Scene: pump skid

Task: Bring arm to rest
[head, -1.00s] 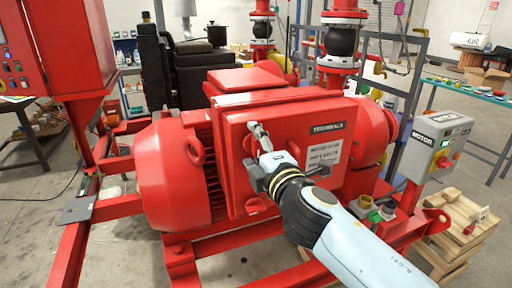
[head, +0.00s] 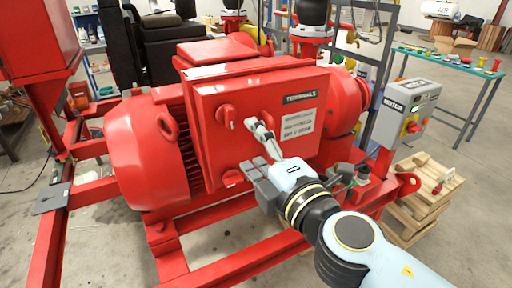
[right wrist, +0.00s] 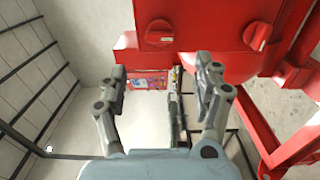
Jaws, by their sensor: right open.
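My right gripper (head: 265,140) is in front of the red terminal box (head: 205,95) on the motor, near its lower middle. In the right wrist view the right gripper (right wrist: 160,85) has its two fingers spread with nothing between them. The box front carries red knobs; one knob (head: 226,116) shows at the upper left and another (head: 232,178) at the lower left. In the right wrist view two red knobs also show, one (right wrist: 159,33) at the top middle. I cannot tell whether the gripper touches the box. My left gripper is not in view.
A grey motor control box (head: 408,108) with a red knob stands on the right, above wooden pallets (head: 415,205). Red skid beams (head: 225,262) run below the motor (head: 150,155). A green-topped table (head: 450,65) stands behind. Grey floor is open at the far right.

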